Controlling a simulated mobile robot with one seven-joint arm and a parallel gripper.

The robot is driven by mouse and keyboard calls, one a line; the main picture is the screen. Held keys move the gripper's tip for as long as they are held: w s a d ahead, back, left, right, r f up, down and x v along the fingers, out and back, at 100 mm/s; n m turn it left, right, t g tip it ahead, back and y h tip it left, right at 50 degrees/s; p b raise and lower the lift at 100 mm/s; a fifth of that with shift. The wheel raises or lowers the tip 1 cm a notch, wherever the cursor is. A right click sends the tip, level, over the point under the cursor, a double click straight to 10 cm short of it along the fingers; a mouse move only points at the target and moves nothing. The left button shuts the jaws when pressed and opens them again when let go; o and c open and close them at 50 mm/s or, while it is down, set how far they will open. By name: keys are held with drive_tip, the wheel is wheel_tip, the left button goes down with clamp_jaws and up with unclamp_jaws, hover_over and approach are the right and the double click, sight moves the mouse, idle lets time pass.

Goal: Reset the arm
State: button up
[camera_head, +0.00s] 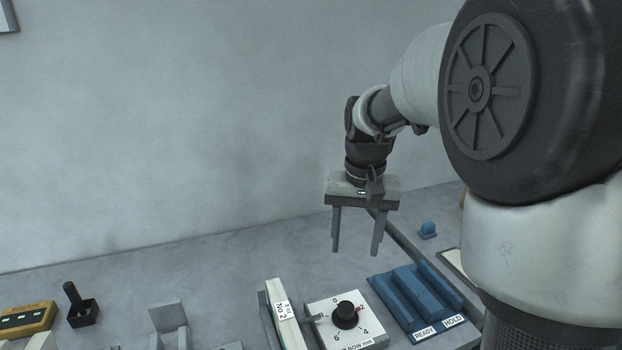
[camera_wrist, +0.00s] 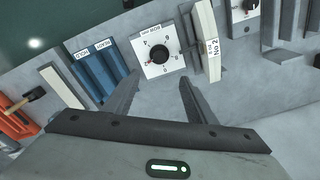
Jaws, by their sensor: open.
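My gripper (camera_head: 357,232) is open and empty, with its two fingers pointing down above the grey bench, behind the dial and the blue block in the head view. In the wrist view my gripper (camera_wrist: 157,88) shows its two fingers apart, with nothing between them. My arm comes in from the right and bends down to the gripper. The fingertips appear clear of the things on the bench.
A white dial plate (camera_head: 323,306) with a black knob stands beside a blue slotted block (camera_head: 417,296) labelled READY and HOLD. A white piece marked No 2 (camera_head: 284,313) is left of the dial. A joystick (camera_head: 82,308) and yellow box (camera_head: 27,318) sit far left.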

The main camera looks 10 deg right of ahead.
drive_tip(key=s+r+n+t+p, duration=0.1)
drive_tip(key=s+r+t+p, duration=0.1)
drive_tip(key=s+r, duration=0.5)
drive_tip(key=s+r+n+t+p, duration=0.1)
drive_tip(key=s+r+p, duration=0.4)
drive_tip(key=s, duration=0.7)
wheel_tip(320, 180, up, 2)
drive_tip(key=shift+s+n+t, duration=0.3)
drive_tip(key=shift+s+t, duration=0.1)
drive_tip(key=shift+t, duration=0.5)
drive_tip(key=shift+w+a, duration=0.1)
